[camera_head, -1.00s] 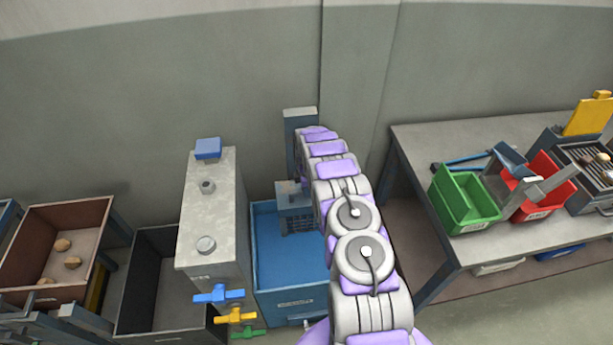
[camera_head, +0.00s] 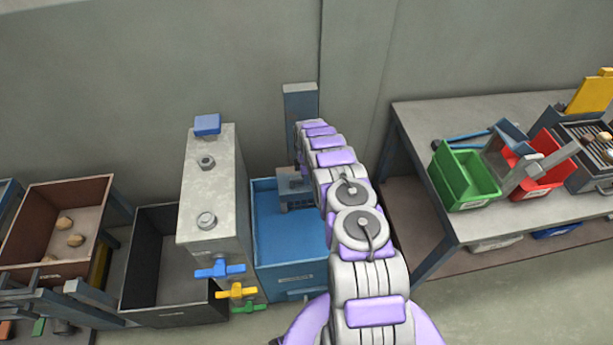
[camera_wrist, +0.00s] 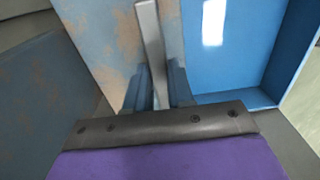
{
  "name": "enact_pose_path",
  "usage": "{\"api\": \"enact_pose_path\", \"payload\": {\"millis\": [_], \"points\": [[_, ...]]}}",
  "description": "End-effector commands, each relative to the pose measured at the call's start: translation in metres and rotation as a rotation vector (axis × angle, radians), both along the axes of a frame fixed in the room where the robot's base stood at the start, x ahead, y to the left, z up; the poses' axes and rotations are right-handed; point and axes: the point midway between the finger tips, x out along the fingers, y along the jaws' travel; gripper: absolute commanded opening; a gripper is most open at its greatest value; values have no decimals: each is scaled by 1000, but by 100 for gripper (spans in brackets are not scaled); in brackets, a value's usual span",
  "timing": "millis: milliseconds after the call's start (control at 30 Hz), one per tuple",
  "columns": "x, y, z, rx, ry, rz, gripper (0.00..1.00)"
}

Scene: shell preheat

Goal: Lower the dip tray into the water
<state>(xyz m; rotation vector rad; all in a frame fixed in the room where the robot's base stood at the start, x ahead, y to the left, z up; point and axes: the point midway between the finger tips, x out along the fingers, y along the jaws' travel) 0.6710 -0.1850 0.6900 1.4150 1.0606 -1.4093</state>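The dip tray (camera_head: 294,188), a grey-blue bracket with a mesh basket, sits at the back of the blue water tank (camera_head: 283,281). Its lower part is down inside the tank, and how deep it is in the water (camera_head: 290,235) is hard to tell. My arm hides part of the tray and my gripper in the head view. In the wrist view my gripper (camera_wrist: 158,88) has its two blue-grey fingers close on either side of a grey handle bar (camera_wrist: 150,40), apparently shut on it. The blue tank also shows at the right there (camera_wrist: 262,50).
An upright post (camera_head: 299,103) stands behind the tank. A tall grey box with coloured valves (camera_head: 211,190) stands close on the left, beside a dark bin (camera_head: 165,317) and a brown bin of shells (camera_head: 42,270). A workbench (camera_head: 425,125) with green and red bins is at the right.

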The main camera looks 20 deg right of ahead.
Motion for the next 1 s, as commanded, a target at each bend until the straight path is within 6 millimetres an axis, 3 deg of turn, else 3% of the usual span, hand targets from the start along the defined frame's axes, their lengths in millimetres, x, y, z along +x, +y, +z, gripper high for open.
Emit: {"api": "enact_pose_path", "payload": {"millis": [200,567,767,1000], "points": [[-3,0,0,1,3,0,44],[-3,-1,7,1,2,0,45],[-1,-2,37,-2,-3,-1,45],[-2,-2,85,0,-1,0,45]]}}
